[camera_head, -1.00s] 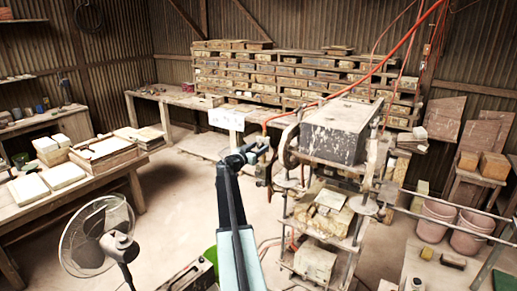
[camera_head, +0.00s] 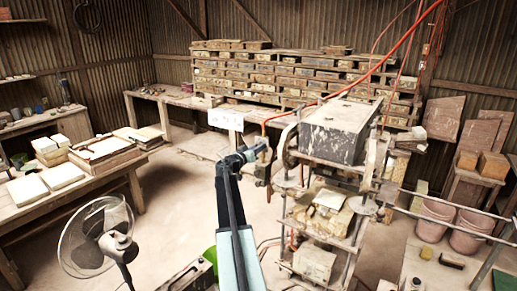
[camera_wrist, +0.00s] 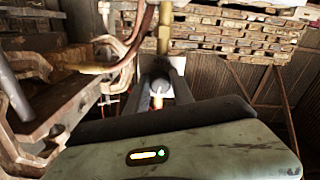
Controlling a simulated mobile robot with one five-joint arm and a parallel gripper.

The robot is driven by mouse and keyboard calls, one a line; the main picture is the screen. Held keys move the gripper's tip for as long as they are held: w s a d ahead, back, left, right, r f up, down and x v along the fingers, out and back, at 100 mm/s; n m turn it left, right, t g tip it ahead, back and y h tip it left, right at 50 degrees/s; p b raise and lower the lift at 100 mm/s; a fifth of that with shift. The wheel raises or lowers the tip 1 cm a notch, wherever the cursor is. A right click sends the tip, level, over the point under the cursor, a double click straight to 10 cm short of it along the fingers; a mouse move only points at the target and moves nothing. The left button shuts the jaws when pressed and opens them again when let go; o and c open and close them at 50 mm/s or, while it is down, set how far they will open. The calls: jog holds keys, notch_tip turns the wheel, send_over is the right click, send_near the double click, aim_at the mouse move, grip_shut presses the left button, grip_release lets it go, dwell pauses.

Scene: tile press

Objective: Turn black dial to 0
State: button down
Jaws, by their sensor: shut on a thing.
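My gripper (camera_head: 259,151) is at the left side of the press, next to its pipework, at the end of my raised arm. In the wrist view my gripper (camera_wrist: 160,88) has its two grey fingers closed on a small dark round part, the black dial (camera_wrist: 159,73). The dial sits below a vertical brass fitting (camera_wrist: 164,30). The fingers cover the sides of the dial, and no scale or number can be read. In the head view the dial is too small and too hidden to make out.
The press (camera_head: 335,130) stands just right of my gripper. In the wrist view its rusty frame (camera_wrist: 75,100) and a curved copper-coloured pipe (camera_wrist: 130,50) are close on the left. A fan (camera_head: 95,235) stands at the lower left.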

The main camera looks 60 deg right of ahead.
jog(key=shift+s+a+n, duration=0.1)
jog(key=shift+n, duration=5)
jog(key=shift+a+n, duration=0.1)
jog(key=shift+n, duration=5)
jog(key=shift+r, duration=0.1)
jog(key=c, duration=1.1)
grip_release()
jog(key=a, duration=0.7)
jog(key=shift+a, duration=0.35)
